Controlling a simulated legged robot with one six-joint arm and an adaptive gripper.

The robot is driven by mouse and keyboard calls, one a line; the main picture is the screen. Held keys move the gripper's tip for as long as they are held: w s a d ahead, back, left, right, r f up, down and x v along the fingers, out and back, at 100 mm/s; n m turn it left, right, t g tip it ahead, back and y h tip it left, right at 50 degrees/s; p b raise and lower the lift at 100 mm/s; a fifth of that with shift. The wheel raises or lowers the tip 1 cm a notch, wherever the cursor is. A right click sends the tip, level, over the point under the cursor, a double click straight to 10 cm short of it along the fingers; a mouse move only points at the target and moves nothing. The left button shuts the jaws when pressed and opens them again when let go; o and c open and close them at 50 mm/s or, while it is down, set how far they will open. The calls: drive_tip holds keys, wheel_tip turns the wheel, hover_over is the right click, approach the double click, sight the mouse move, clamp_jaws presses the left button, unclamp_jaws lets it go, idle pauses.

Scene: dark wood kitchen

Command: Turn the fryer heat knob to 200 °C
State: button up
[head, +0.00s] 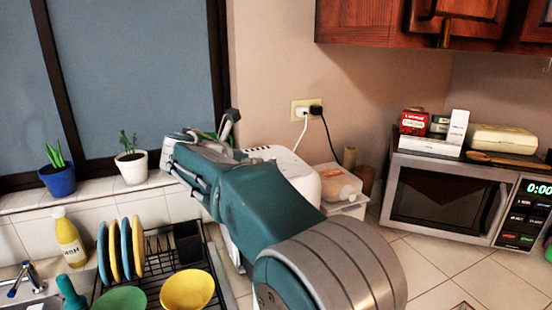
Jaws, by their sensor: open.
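The white appliance (288,165) on the counter behind my arm appears to be the fryer. Only its top and right part show clearly, and my teal arm covers much of its front. No heat knob or temperature marking can be made out. My gripper (229,120) is at the far end of the arm, left of the white appliance. Only a raised grey part of it shows above the arm, standing open. The rest of it is hidden, and I see nothing held. I cannot tell how far it is from the knob.
A dish rack (188,250) with plates and a yellow bowl (187,290) stands at the lower left. A clear food box (338,183) sits right of the appliance, and a microwave (450,200) farther right. Two potted plants line the sill. Counter in front of the microwave is clear.

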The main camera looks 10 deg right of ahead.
sight(269, 161)
drive_tip(key=x, duration=1)
drive_tip(key=shift+w+d+f, duration=0.15)
drive_tip(key=shift+w+d, duration=0.1)
drive_tip(key=c, duration=0.7)
drive_tip(key=shift+f, duration=0.1)
